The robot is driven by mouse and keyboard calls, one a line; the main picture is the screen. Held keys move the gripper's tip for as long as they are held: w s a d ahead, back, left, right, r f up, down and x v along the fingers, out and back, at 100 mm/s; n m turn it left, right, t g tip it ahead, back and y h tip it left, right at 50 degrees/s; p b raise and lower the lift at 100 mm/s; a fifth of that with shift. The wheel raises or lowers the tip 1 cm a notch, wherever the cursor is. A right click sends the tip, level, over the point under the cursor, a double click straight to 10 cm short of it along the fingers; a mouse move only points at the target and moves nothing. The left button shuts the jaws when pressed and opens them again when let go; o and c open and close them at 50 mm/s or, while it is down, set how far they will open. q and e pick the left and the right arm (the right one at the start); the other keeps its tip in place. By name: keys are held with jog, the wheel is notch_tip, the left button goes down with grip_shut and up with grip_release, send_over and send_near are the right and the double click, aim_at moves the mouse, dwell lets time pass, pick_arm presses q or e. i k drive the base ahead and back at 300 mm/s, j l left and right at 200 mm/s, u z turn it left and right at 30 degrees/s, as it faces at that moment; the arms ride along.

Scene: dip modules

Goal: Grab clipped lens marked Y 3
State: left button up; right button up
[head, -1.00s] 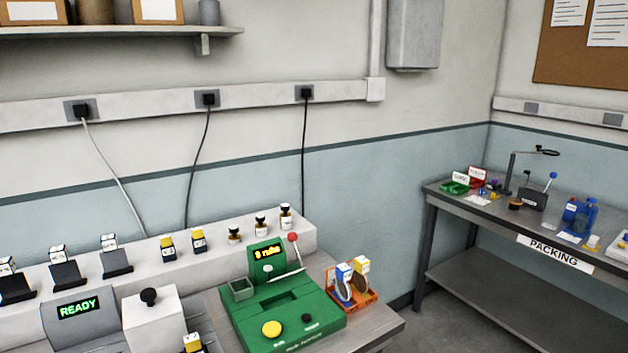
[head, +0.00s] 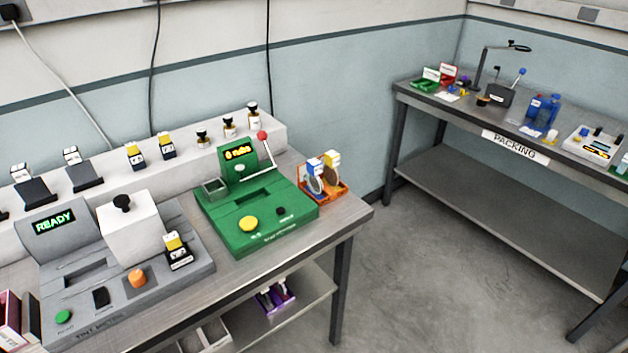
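Two round lenses with clips stand upright in an orange rack at the right end of the near bench. One has a blue-and-white clip (head: 314,163) and the other a yellow-and-white clip (head: 332,158). Their markings are too small to read, so I cannot tell which is Y 3. Another yellow-and-white clipped piece (head: 175,245) stands on the grey machine, its label unreadable. Yellow-topped pieces (head: 134,152) also stand on the back ledge. Neither of my grippers is in view.
A green machine (head: 255,205) with a red-knobbed lever stands left of the orange rack (head: 335,196). The grey machine (head: 70,255) reads READY. A packing table (head: 425,97) stands at the right, with open floor (head: 430,260) between.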

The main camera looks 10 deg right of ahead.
aim_at(313, 166)
jog(key=i+z, duration=0.45)
jog(key=z, duration=0.25)
